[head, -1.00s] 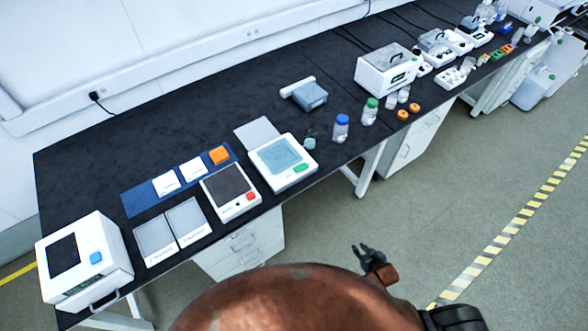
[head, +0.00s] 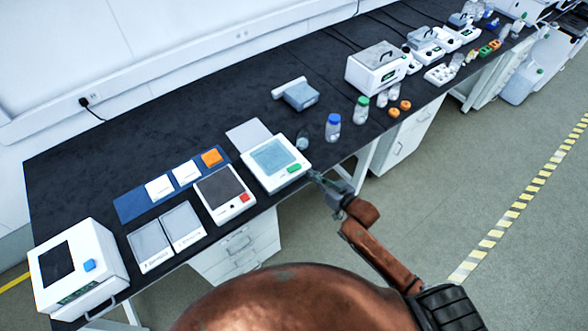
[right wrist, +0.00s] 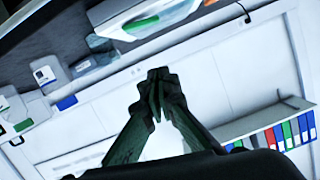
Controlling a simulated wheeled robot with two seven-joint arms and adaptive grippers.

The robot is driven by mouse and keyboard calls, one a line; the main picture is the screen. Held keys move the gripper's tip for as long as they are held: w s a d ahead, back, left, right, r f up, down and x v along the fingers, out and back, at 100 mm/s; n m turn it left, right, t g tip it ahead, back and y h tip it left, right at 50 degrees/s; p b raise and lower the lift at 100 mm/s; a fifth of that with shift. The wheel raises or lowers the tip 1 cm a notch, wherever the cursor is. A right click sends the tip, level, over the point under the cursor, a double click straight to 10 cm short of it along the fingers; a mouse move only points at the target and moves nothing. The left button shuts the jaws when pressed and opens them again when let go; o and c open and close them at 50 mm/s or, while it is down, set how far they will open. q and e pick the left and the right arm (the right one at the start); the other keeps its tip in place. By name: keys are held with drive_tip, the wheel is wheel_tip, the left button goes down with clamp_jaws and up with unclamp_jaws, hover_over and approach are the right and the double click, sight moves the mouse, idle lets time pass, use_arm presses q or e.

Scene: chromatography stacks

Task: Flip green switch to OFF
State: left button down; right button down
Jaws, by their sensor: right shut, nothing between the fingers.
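The green switch (head: 294,168) is on the front right corner of a white device (head: 262,183) with a pale blue-grey top, near the bench's front edge. Its ON or OFF position is too small to tell. In the right wrist view, a green part (right wrist: 141,23) on a white device shows beyond the fingertips. My right gripper (head: 315,177) is shut and empty, just right of the switch at the bench edge, and looks apart from it. It also shows in the right wrist view (right wrist: 158,76). My left gripper is not in view.
Left of the device is a white unit with a dark top and a red switch (head: 244,198). A blue-capped bottle (head: 333,128) and a green-capped bottle (head: 361,112) stand to the right. A white box with a blue button (head: 89,265) is at the far left.

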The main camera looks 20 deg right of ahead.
hover_over(294, 168)
drive_tip(key=s, duration=0.3)
wheel_tip(294, 168, down, 2)
drive_tip(key=f, duration=0.1)
drive_tip(key=w+f, duration=0.1)
drive_tip(key=f, duration=0.1)
drive_tip(key=shift+f+b, duration=0.15)
drive_tip(key=shift+b, duration=0.15)
drive_tip(key=shift+a+f, duration=0.15)
drive_tip(key=shift+f, duration=0.4)
